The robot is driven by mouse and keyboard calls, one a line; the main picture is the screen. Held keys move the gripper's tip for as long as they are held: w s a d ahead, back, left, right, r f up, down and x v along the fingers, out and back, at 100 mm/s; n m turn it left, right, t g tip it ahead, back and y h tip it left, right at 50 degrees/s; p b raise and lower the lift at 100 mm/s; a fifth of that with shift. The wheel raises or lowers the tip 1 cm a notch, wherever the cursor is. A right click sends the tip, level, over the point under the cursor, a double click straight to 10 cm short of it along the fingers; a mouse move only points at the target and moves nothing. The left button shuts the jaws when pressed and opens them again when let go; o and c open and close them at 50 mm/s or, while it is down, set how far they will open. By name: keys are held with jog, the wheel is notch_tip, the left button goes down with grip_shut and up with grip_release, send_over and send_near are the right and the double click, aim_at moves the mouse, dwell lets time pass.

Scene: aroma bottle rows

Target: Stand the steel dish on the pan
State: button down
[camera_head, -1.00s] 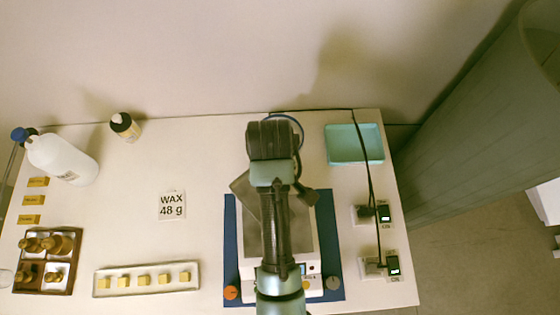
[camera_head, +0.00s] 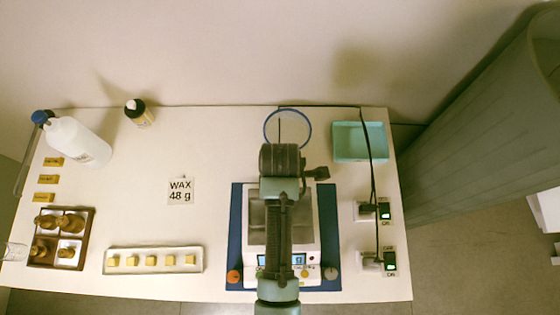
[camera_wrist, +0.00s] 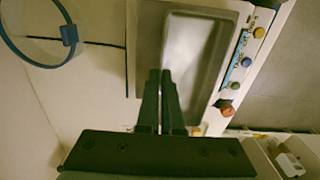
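The steel dish (camera_head: 256,222) is a grey rectangular tray over the top of the white balance (camera_head: 249,255). In the wrist view the dish (camera_wrist: 197,62) lies nearly square with the balance, its hollow upward. My gripper (camera_wrist: 161,76) points at the dish's left wall, its two fingers close together and seemingly pinching that wall. The pan is hidden under the dish, so I cannot tell whether the dish touches it. In the head view my arm covers the dish's middle and the fingertips.
The balance stands on a blue mat (camera_head: 236,215). A blue ring (camera_head: 288,111) rises behind it. A teal tray (camera_head: 360,155) and cabled switches (camera_head: 385,211) are at right. A white tray of yellow cubes (camera_head: 153,271) is at left. Table around the wax label (camera_head: 180,191) is clear.

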jog(key=shift+f, duration=2)
jog(key=shift+f, duration=0.2)
jog(key=c, duration=1.1)
grip_release()
jog(key=shift+r, duration=0.15)
